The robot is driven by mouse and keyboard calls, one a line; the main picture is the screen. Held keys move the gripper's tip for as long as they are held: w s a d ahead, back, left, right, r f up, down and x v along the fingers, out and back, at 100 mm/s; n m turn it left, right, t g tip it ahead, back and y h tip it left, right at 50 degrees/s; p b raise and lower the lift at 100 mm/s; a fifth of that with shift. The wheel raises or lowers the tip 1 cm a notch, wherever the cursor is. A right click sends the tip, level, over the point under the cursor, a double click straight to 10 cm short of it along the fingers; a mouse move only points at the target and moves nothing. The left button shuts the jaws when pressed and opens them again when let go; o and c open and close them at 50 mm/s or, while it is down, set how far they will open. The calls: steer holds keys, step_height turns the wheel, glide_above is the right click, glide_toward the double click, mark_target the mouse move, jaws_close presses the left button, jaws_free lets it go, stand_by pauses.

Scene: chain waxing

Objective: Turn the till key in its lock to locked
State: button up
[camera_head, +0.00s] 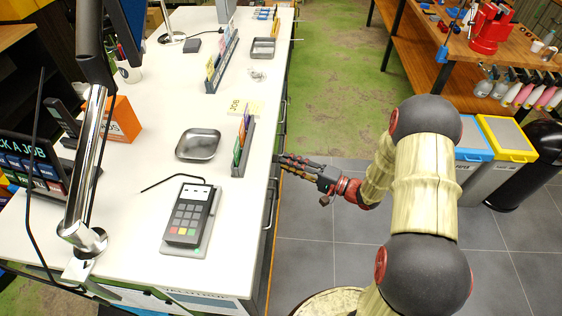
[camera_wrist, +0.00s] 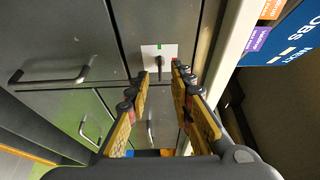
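The till key (camera_wrist: 159,70) is a dark upright piece in a pale square lock plate (camera_wrist: 149,51) on a grey drawer front, in the wrist view. The plate has a green mark at its top and a red mark at its right side. My gripper (camera_wrist: 161,76) is open, with its two fingers apart on either side of the key. I cannot tell whether either finger touches it. In the head view my gripper (camera_head: 284,162) points left at the counter's side, and the key and lock do not show there.
The white counter (camera_head: 150,210) carries a card terminal (camera_head: 188,214), a metal dish (camera_head: 198,144) and a card rack (camera_head: 243,142). Drawer handles (camera_wrist: 50,76) stick out from the grey fronts.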

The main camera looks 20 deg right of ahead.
steer(key=x, duration=0.3)
steer(key=shift+c, duration=0.6)
steer(key=c, duration=0.4)
jaws_close()
